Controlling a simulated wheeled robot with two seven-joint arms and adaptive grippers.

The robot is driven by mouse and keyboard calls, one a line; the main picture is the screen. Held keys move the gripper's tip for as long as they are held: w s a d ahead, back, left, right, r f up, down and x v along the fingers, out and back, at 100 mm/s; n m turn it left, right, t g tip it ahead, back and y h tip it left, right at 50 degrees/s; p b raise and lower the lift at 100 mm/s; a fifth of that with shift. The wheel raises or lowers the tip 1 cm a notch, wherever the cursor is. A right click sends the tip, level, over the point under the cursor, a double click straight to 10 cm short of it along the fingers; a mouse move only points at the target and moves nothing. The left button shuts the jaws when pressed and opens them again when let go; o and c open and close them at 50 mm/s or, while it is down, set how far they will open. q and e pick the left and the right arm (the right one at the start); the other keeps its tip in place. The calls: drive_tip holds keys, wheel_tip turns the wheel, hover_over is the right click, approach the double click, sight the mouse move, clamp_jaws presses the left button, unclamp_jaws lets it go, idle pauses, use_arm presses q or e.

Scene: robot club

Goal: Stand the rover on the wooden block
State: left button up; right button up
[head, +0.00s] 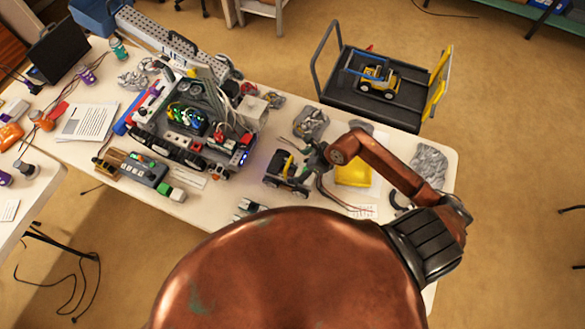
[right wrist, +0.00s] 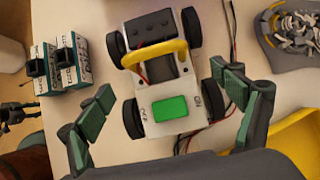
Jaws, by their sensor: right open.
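The rover (head: 287,170), with dark wheels and a yellow handle, stands on the white table in the head view. In the right wrist view the rover (right wrist: 160,75) shows a pale top, a green panel and a yellow arched handle. My right gripper (head: 316,160) is open at the rover's right side in the head view. In the right wrist view its fingers (right wrist: 170,86) are spread on either side of the rover, and I see no grip on it. I cannot clearly make out the wooden block. My left gripper is not in view.
Two small boxy modules (right wrist: 56,66) lie left of the rover. A yellow tray (head: 354,172) and a grey crumpled piece (head: 430,164) lie to the right. A large machine (head: 190,115) crowds the left. A cart (head: 345,90) behind holds another yellow-blue vehicle (head: 377,77).

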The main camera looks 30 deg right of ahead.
drive_tip(key=v, duration=0.6)
drive_tip(key=shift+r, duration=0.25)
